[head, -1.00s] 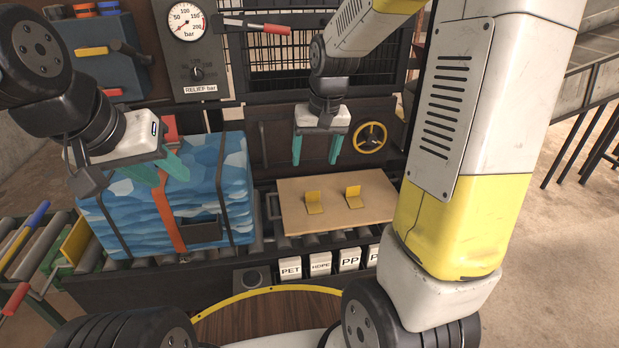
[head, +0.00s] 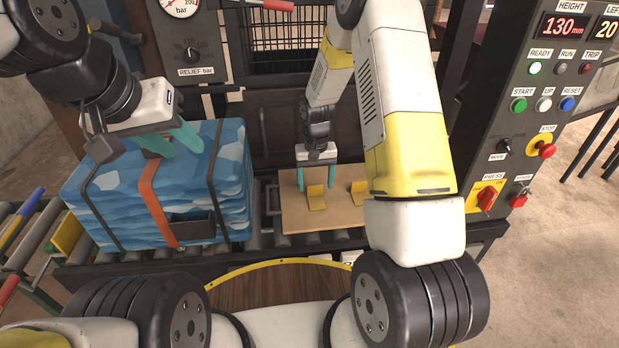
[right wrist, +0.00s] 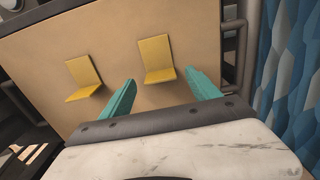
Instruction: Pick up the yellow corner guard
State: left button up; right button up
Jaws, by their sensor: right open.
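Two yellow L-shaped corner guards stand on a tan board (head: 290,219). The left guard (head: 317,199) is below my right gripper (head: 316,187), which is open and empty with teal fingers on either side of it in the picture. In the right wrist view this guard (right wrist: 158,62) appears just beyond and between the fingertips (right wrist: 165,88), with no contact visible. The other guard (head: 358,193) is to its right, partly hidden by my right arm; it shows whole in the right wrist view (right wrist: 85,80). My left gripper (head: 187,152) is open over the bale's top.
A blue strapped bale (head: 100,205) stands left of the board on the rollers. A dark press frame with a pressure gauge (head: 180,4) rises behind. A control panel (head: 535,100) stands at the right. A curved yellow-rimmed wooden surface (head: 270,285) lies in front.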

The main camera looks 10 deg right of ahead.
aim_at(316, 197)
jog(key=shift+f, duration=1.25)
jog(key=c, duration=1.4)
jog(key=shift+r, duration=0.15)
